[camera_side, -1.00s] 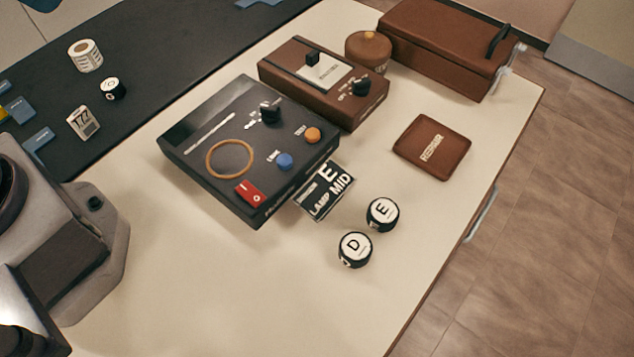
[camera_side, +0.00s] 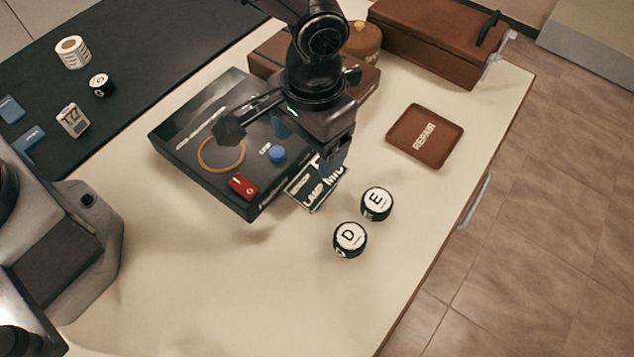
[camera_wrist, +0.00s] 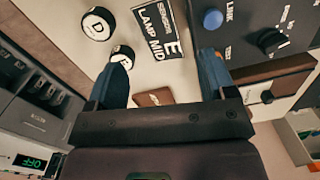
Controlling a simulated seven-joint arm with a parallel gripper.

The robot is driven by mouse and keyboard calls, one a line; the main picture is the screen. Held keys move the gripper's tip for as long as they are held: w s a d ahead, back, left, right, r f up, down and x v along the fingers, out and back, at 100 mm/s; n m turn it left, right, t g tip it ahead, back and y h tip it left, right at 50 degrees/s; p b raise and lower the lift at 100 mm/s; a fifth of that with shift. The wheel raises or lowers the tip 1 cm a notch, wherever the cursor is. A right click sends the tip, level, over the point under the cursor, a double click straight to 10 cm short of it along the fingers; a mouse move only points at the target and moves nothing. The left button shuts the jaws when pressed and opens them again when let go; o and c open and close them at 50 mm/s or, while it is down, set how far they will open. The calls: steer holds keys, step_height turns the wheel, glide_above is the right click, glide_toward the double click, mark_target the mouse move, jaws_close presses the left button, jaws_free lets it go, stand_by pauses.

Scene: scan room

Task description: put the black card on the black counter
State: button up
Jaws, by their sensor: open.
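The black card (camera_side: 304,192), lettered "E" and "LAMP MID", lies on the cream table against the near right edge of the black device box. In the wrist view the card (camera_wrist: 158,30) lies ahead of and between the fingertips. My gripper (camera_side: 308,146) is open and empty above the box's near right side; in the side view one finger hides part of the card. Its two blue fingers stand apart in the wrist view (camera_wrist: 164,62). The black counter (camera_side: 150,45) runs along the upper left of the side view.
The black box (camera_side: 205,130) has raised knobs. Two round black-and-white pieces, "E" (camera_side: 376,203) and "D" (camera_side: 350,240), stand near the card. A brown "REPAIR" tray (camera_side: 425,136) lies right. A label roll (camera_side: 72,52) and small items occupy the counter; its middle is clear.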

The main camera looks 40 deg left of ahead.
mark_target(317, 185)
steer(key=shift+n+t, duration=0.3)
steer(key=shift+n, duration=0.6)
steer(key=f, duration=0.2)
steer(key=w+f, duration=0.1)
steer(key=f, duration=0.1)
steer(key=d+f, duration=0.1)
steer(key=f, duration=0.1)
steer(key=shift+w+f, duration=0.35)
steer(key=shift+w, duration=0.05)
steer(key=shift+w+a+f, duration=0.1)
steer(key=shift+w+f, duration=0.05)
steer(key=shift+f, duration=1.2)
steer(key=shift+w+a+f, duration=0.1)
steer(key=shift+w+f, duration=0.05)
steer(key=shift+f, duration=1.2)
steer(key=shift+c, duration=0.2)
steer(key=c, duration=0.9)
